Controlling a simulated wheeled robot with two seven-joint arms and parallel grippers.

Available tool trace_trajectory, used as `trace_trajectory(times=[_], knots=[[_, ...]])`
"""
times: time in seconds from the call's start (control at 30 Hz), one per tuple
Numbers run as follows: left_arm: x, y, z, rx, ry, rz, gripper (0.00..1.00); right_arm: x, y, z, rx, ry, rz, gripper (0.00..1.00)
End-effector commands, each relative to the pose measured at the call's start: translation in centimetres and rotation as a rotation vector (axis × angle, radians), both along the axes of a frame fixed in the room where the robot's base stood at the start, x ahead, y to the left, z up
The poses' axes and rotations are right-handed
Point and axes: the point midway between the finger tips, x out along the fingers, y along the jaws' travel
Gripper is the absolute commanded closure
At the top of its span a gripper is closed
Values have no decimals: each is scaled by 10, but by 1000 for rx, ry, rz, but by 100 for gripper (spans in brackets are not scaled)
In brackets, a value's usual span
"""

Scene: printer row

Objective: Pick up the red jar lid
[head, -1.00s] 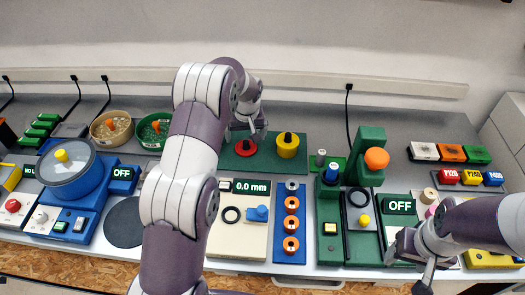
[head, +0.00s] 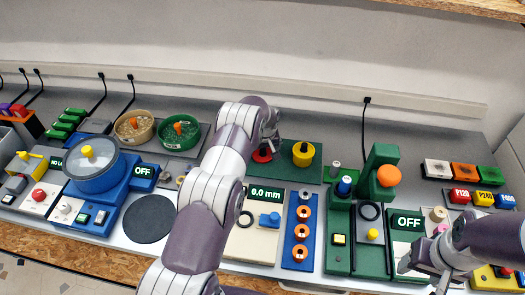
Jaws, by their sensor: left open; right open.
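The red jar lid (head: 262,156) lies on a dark green mat (head: 285,173) at the back middle of the bench. My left gripper (head: 267,146) is open just above and at the lid, and partly covers it. I cannot tell whether its fingers touch the lid. My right gripper (head: 428,280) is open and empty at the lower right, in front of the bench's devices.
A yellow pot (head: 304,155) with a dark top stands right of the lid on the same mat. A green machine with an orange knob (head: 389,176) stands further right. Two round bowls (head: 180,135) are at the left. My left arm crosses the middle.

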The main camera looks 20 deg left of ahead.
Motion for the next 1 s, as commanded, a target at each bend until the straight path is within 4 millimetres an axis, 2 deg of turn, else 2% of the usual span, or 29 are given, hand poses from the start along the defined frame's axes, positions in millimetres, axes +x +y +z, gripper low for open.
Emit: trace_trajectory(times=[0.13,0.17,0.2,0.3,0.67,0.87,1.0], knots=[[0,0,0,0,-1,0,0,0,0,-1,0,0,0,39],[0,0,0,0,-1,-1,6,0,0,-1,0,0,0,39],[0,0,0,0,-1,-1,20,0,0,-1,0,0,0,39],[0,0,0,0,-1,-1,46,0,0,-1,0,0,0,39],[1,0,5,1,-2,-1,46,0,0,-4,0,0,0,39],[2,0,34,2,-6,-2,46,0,0,-19,0,0,0,39],[-6,-27,54,0,-3,-6,46,0,0,-28,0,0,0,39]])
